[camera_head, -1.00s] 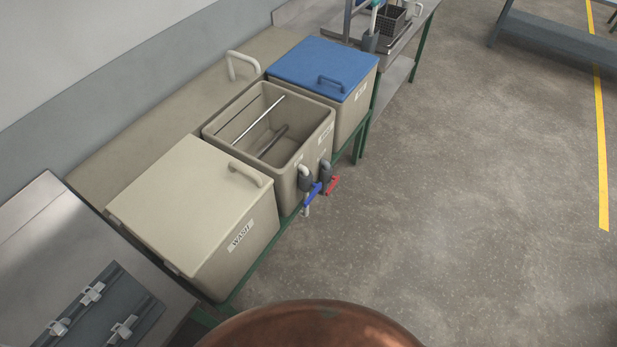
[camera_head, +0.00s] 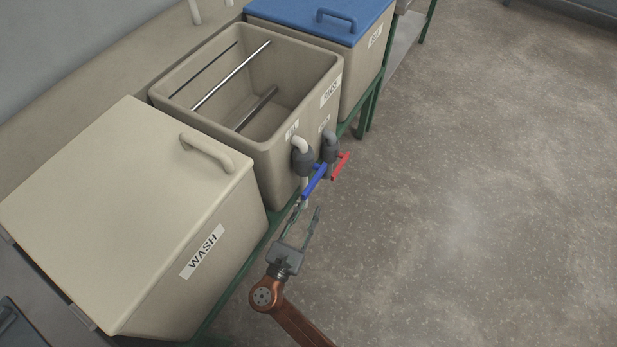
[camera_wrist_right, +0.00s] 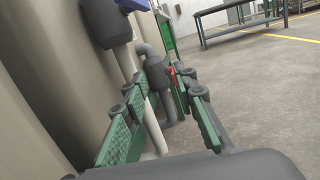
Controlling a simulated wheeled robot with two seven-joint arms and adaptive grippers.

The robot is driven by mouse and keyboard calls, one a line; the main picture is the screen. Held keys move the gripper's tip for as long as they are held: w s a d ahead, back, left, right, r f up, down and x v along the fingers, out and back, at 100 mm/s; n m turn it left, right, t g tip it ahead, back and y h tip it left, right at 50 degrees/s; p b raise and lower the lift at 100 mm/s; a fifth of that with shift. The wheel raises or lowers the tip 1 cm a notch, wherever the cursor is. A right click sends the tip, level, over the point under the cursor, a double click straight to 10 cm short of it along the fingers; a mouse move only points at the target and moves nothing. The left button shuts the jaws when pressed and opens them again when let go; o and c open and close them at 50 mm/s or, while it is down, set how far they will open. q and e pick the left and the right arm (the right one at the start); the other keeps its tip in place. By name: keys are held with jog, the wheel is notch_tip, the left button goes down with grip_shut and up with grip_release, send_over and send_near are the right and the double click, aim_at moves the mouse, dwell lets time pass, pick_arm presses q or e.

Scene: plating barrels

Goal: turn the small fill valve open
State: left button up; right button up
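The open middle tank has two valves on its front: one with a blue lever (camera_head: 314,181) and one with a red lever (camera_head: 341,166). The small labels above them are hard to read. The blue lever slants down and to the left. My right gripper (camera_head: 308,207) is open and empty just below the blue lever. In the right wrist view, its green-padded fingers (camera_wrist_right: 162,110) are spread, with pale pipes and the red lever (camera_wrist_right: 171,72) showing between and beyond them. The blue lever (camera_wrist_right: 132,5) is cut off at the top. My left gripper is not in view.
The middle tank (camera_head: 272,165) stands between the lidded WASH tank (camera_head: 215,225) and a blue-lidded tank (camera_head: 345,48). A green bench frame (camera_head: 277,222) runs under them. The floor (camera_head: 480,200) to the right is clear.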

aim_at(313, 181)
jog(key=s+a+r+h, duration=0.1)
jog(key=r, duration=0.1)
jog(key=s+a+r+t+h+b, duration=0.1)
jog(key=r, duration=0.2)
jog(key=s+r+h+b, duration=0.1)
jog(key=r, duration=0.2)
jog(key=shift+a+r+t+h, duration=0.25)
jog(key=shift+a+t+h, duration=0.05)
jog(key=shift+a, duration=0.1)
jog(key=b+x, duration=0.2)
jog(key=x, duration=0.4)
jog(key=shift+b, duration=0.35)
jog(key=shift+x, duration=0.75)
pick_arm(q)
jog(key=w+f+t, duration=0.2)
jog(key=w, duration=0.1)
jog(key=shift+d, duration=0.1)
pick_arm(e)
jog(key=shift+a, duration=0.1)
jog(key=shift+c, duration=0.4)
grip_shut()
